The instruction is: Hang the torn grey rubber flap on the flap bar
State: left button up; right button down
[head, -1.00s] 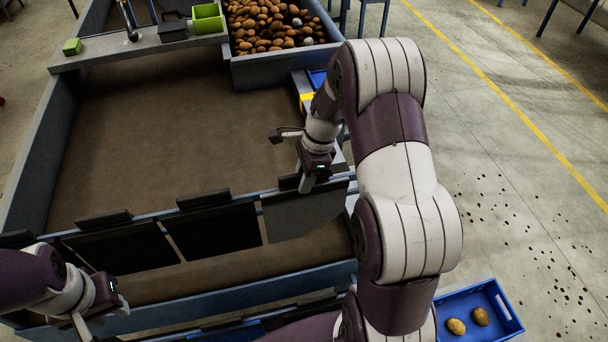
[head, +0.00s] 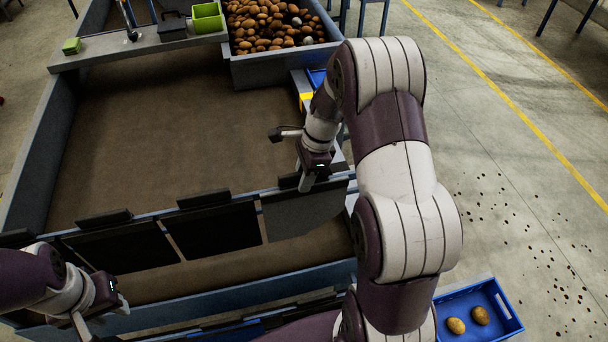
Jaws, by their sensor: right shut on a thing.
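The grey rubber flap (head: 300,216) hangs down at the right end of the flap bar (head: 153,214), in line with two darker flaps. It is lighter than they are, and its top edge lies at the bar. My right gripper (head: 306,184) is shut on the top of this flap, near its right part. Whether the flap's top is fully seated on the bar cannot be told. My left gripper (head: 101,318) is at the lower left, in front of the bar, with its fingers apart and nothing seen between them.
Two black flaps (head: 211,231) and (head: 122,248) hang left of the grey one. Behind the bar lies a wide brown belt (head: 150,130). A potato bin (head: 285,68) stands at the back. A blue crate (head: 448,300) with two potatoes is at the lower right.

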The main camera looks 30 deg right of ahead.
jog(key=shift+w+r, duration=0.1)
jog(key=shift+r, duration=0.05)
dwell(0.4)
jog(key=shift+r+p, duration=2.1)
jog(key=shift+p, duration=0.1)
jog(key=s+a, duration=0.2)
jog(key=s, duration=0.8)
jog(key=shift+a, duration=0.15)
jog(key=shift+w+f, duration=0.1)
jog(key=shift+f, duration=0.05)
